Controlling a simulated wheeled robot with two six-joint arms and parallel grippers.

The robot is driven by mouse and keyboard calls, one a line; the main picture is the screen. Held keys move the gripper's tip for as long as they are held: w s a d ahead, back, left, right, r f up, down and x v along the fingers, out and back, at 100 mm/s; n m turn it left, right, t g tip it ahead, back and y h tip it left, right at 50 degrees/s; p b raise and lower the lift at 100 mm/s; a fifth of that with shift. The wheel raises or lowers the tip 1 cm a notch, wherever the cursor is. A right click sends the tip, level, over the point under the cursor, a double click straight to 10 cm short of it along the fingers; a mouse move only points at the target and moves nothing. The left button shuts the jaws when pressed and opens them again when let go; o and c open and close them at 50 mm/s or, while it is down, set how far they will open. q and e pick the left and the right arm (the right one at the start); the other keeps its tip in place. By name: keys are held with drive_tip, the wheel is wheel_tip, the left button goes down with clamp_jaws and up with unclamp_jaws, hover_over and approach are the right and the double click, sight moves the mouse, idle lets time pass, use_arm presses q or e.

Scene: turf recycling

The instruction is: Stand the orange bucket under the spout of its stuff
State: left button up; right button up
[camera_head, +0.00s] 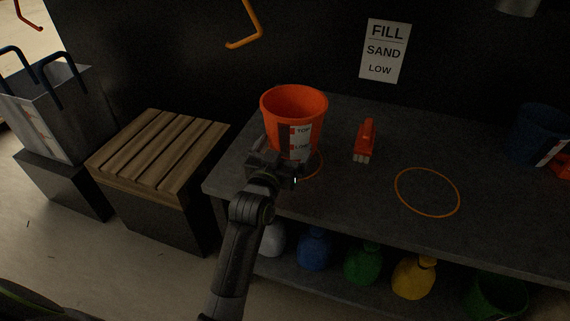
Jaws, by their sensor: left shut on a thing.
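The orange bucket (294,100) is upright at the left end of the dark bench, with a white label marked TOP and LOW. My left gripper (284,160) is shut on the bucket's near side and hides part of its lower wall. An orange ring mark (317,170) on the bench shows partly beside the bucket's base; I cannot tell whether the base touches the bench. A grey metal cylinder (519,6), perhaps a spout, is cut off at the top right edge. A sign (385,51) on the wall reads FILL SAND LOW. My right gripper is out of view.
A red brush-like tool (365,140) lies right of the bucket. An empty orange ring (398,193) marks the bench farther right. A dark blue bucket (535,125) stands at the right. Several coloured bags, including a yellow one (414,280), sit below. A slatted wooden stool (160,150) stands left.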

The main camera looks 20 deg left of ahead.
sight(285, 156)
use_arm(q)
wheel_tip(285, 156, down, 3)
drive_tip(key=shift+f+b, duration=0.15)
drive_tip(key=shift+b, duration=0.5)
drive_tip(key=shift+f, duration=0.35)
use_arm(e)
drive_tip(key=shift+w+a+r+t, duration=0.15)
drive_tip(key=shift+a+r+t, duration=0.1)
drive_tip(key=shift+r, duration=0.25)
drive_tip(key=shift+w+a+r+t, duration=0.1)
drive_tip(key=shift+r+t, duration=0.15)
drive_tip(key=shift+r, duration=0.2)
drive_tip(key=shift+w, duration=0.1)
use_arm(q)
drive_tip(key=o, duration=1.3)
drive_tip(key=shift+f, duration=0.15)
